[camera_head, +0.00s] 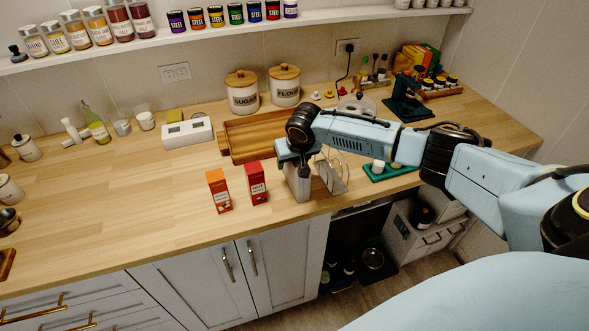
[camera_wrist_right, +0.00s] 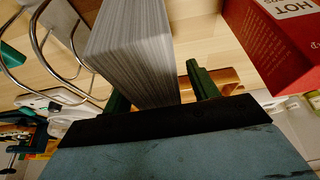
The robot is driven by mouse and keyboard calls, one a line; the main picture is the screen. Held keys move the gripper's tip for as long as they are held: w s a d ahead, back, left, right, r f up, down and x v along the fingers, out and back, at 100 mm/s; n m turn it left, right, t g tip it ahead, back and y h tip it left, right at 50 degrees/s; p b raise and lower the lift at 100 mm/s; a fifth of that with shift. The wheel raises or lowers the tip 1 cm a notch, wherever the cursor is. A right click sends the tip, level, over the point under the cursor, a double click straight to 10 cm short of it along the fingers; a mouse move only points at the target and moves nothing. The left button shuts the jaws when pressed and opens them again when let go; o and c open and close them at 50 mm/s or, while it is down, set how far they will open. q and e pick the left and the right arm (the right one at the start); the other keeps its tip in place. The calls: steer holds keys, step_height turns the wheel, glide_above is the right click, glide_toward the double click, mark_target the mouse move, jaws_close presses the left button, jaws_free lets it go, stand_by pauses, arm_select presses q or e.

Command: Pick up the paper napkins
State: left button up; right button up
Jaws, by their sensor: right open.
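The paper napkins (camera_head: 298,184) are a pale grey-white upright stack near the counter's front edge. In the right wrist view the napkins (camera_wrist_right: 135,45) show as a layered block reaching down between my two green fingers. My right gripper (camera_head: 296,160) is above the stack in the head view, pointing down. In the wrist view the right gripper (camera_wrist_right: 160,90) is open, with a gap visible between the stack and the right-hand finger. Contact with the left-hand finger cannot be told. My left gripper is not in view.
Red box (camera_head: 256,182) and orange box (camera_head: 219,190) stand left of the napkins. A wire rack (camera_head: 331,174) stands close on the right. A wooden tray (camera_head: 231,143) and two canisters (camera_head: 242,98) are behind. The counter's left front is clear.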

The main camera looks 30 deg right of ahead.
steer(key=shift+f, duration=0.25)
stand_by(0.4)
steer(key=c, duration=1.1)
